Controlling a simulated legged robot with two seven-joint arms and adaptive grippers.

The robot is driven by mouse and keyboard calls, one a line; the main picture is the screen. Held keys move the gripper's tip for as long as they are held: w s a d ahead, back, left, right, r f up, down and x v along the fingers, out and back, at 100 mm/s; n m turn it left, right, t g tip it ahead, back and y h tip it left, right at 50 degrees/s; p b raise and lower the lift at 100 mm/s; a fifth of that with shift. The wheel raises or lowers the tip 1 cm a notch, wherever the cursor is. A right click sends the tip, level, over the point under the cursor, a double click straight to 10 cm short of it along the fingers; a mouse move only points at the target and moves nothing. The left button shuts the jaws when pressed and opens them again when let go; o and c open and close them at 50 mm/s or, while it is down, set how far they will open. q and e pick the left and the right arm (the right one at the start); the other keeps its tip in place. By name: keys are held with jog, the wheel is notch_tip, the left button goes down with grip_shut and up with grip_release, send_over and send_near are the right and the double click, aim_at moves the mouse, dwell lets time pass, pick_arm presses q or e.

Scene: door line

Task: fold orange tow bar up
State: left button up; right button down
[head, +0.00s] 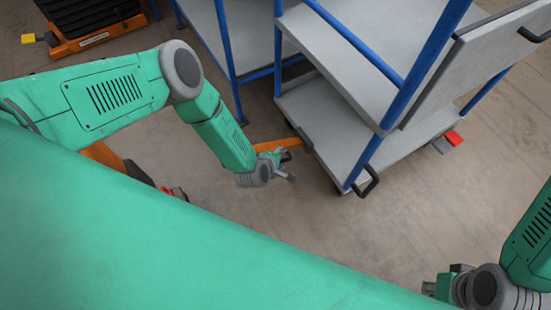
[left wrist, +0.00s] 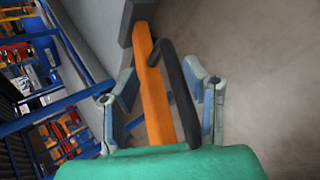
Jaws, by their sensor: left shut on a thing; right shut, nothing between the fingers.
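The orange tow bar (head: 277,145) extends left from the foot of the grey, blue-framed cart (head: 345,95) in the head view. In the left wrist view the orange bar (left wrist: 152,95) runs from the grey cart edge toward my gripper, with a black bent handle (left wrist: 178,88) beside it. My left gripper (head: 287,176) is at the bar's handle, and in the wrist view its fingers (left wrist: 162,84) lie on either side of bar and handle; it is shut on the tow bar. The exact contact is hard to see. My right gripper (head: 438,286) is shut and empty at the lower right, partly hidden.
The cart has two grey shelves, a black handle (head: 368,181) and a red pedal (head: 454,138). A second blue-framed cart (head: 245,40) stands behind it. An orange and black cart (head: 95,25) is at the upper left. Bare floor (head: 420,210) lies to the right.

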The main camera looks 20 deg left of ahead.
pick_arm(q)
jog(key=v, duration=1.1)
jog(key=shift+s+r, duration=0.15)
jog(key=shift+s, duration=0.05)
jog(key=s+a+r+m+g+p, duration=0.2)
jog(key=s+r+m+g, duration=0.1)
jog(key=s+r+m, duration=0.3)
jog(key=s+a+r+m+g+p, duration=0.2)
jog(key=s+r+m+g+p, duration=0.1)
jog(key=s+r+m, duration=0.3)
jog(key=s+m, duration=0.2)
jog(key=shift+a+r+m, duration=0.2)
jog(key=shift+a+m, duration=0.05)
jog(key=shift+m, duration=0.15)
jog(key=s+a+r+m, duration=0.1)
jog(key=a, duration=0.1)
jog(key=s+a+r+m+g+y+p, duration=0.1)
jog(key=s+r+m, duration=0.1)
jog(key=s+a+r+m+g, duration=0.1)
jog(key=a+r, duration=0.1)
jog(key=shift+s+a+r+y, duration=0.25)
jog(key=shift+s+a+y, duration=0.05)
jog(key=shift+a+y, duration=0.1)
jog(key=c, duration=0.4)
jog(key=shift+s+a+r+m, duration=0.2)
jog(key=shift+s+m, duration=0.05)
jog(key=shift+m, duration=0.15)
grip_shut()
